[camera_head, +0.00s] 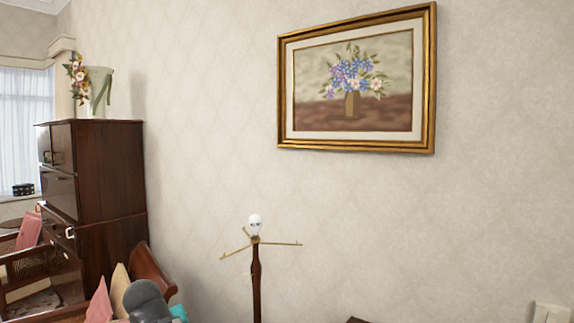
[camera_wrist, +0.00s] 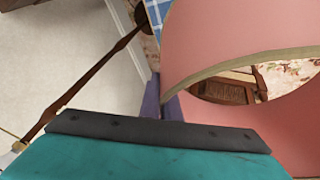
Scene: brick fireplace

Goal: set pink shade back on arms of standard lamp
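The standard lamp (camera_head: 257,280) stands upright by the wall in the head view, with a white bulb (camera_head: 255,225) on top and thin brass arms (camera_head: 281,243) spread out bare. Its dark wooden pole (camera_wrist: 93,78) runs along the left of the wrist view, apart from the shade. The pink shade (camera_wrist: 215,38), with an olive-trimmed rim, fills the right of the wrist view, and it does not show in the head view. My gripper (camera_wrist: 167,103) appears shut on the shade's edge. The exact contact is partly hidden.
A dark wooden cabinet (camera_head: 110,170) with a vase (camera_head: 101,92) on it stands at the left, near a chair with cushions (camera_head: 120,289). A framed painting (camera_head: 357,84) hangs on the wall.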

